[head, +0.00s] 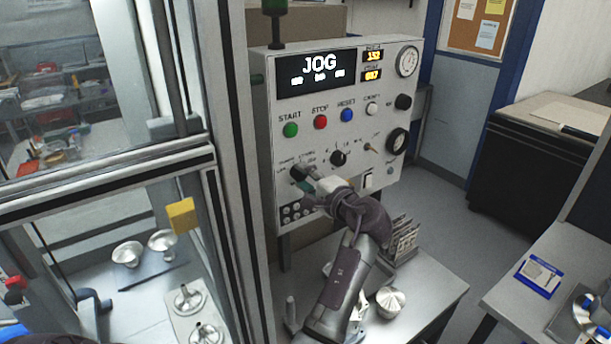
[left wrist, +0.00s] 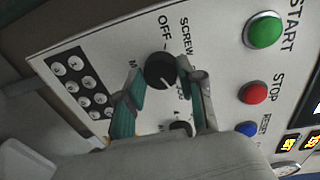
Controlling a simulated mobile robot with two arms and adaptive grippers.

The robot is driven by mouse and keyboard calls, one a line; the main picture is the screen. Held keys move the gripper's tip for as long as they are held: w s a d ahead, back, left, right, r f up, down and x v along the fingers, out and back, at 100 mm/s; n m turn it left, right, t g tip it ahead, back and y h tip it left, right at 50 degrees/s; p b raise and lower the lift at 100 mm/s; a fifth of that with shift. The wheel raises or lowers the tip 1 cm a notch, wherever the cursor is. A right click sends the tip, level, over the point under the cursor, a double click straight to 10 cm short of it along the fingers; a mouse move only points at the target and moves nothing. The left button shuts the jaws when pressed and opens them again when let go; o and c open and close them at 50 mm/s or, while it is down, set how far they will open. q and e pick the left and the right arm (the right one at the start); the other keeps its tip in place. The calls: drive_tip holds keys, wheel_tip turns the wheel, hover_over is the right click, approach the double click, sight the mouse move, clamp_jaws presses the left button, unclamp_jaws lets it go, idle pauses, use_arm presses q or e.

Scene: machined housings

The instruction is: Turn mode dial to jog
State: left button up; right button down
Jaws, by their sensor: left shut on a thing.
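The grey-white control panel (head: 335,120) stands behind the gripper. Its screen (head: 318,70) reads JOG. The black mode dial (head: 299,172) is at the panel's lower left, partly covered by my left gripper (head: 308,187). In the left wrist view the dial (left wrist: 160,70) sits between the teal-padded fingers of my left gripper (left wrist: 162,98), which is shut on it. The labels OFF and SCREW show beside the dial; other labels are cut off by the fingers. A white mark on the dial points toward the lower right of that view. My right gripper is not in view.
Green start (head: 290,130), red stop (head: 320,122) and blue reset (head: 347,115) buttons sit above the dial. Another black knob (head: 338,157) is close on its right. Small keys (head: 293,212) lie below. A glass-doored machine frame (head: 232,150) stands close at left.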

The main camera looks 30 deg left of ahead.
use_arm(q)
drive_tip(key=shift+r, duration=0.2)
idle(0.3)
drive_tip(key=o, duration=1.2)
drive_tip(key=shift+w+f, duration=0.1)
drive_tip(key=shift+f, duration=0.05)
drive_tip(key=shift+c, duration=0.2)
wheel_tip(320, 180, up, 10)
drive_tip(key=shift+f, duration=0.1)
